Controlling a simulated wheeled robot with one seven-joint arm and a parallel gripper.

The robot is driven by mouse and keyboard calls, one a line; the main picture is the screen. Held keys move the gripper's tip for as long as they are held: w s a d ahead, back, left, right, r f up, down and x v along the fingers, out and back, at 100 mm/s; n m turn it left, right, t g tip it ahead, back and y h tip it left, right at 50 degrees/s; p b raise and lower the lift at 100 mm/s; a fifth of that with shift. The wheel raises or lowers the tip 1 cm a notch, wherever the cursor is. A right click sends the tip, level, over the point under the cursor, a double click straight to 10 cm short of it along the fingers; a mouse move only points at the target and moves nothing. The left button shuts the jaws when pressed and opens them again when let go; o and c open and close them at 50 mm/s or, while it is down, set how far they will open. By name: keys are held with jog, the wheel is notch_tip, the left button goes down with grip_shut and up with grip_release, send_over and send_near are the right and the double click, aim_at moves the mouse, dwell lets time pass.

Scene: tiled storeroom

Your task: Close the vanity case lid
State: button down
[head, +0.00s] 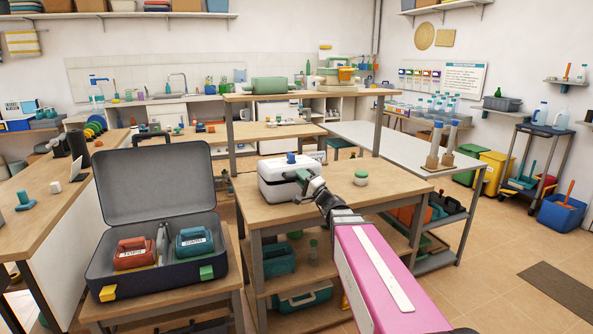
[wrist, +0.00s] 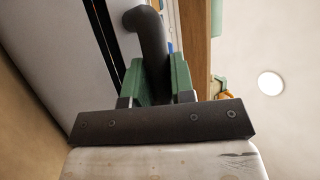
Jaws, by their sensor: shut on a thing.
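The vanity case appears to be the white box with rounded corners (head: 275,190) on the wooden table in the middle of the head view. A dark line runs between its lid and body; I cannot tell how far the lid is open. My gripper (head: 303,176) is at the right part of its front. In the wrist view, my gripper's green fingers (wrist: 160,78) are shut around a dark curved handle (wrist: 148,28). A pale panel (wrist: 45,50) with a dark gap beside it lies left of the handle. My gripper hides part of the case front.
A small blue item (head: 291,158) is seen at the top of the white case. A green-lidded jar (head: 361,179) stands to its right. A large dark case (head: 150,185) stands open at left, holding red and blue boxes. A raised shelf (head: 330,94) is behind.

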jog(key=shift+s+f+n+t+y, duration=0.1)
jog(key=shift+f+n+t+y, duration=0.3)
jog(key=shift+f, duration=0.8)
jog(key=c, duration=1)
grip_release()
jog(key=shift+r, duration=0.1)
jog(key=shift+o, duration=0.2)
jog(key=shift+s, duration=0.1)
jog(key=v, duration=1)
jog(key=shift+s+d, duration=0.2)
jog(key=shift+d, duration=0.15)
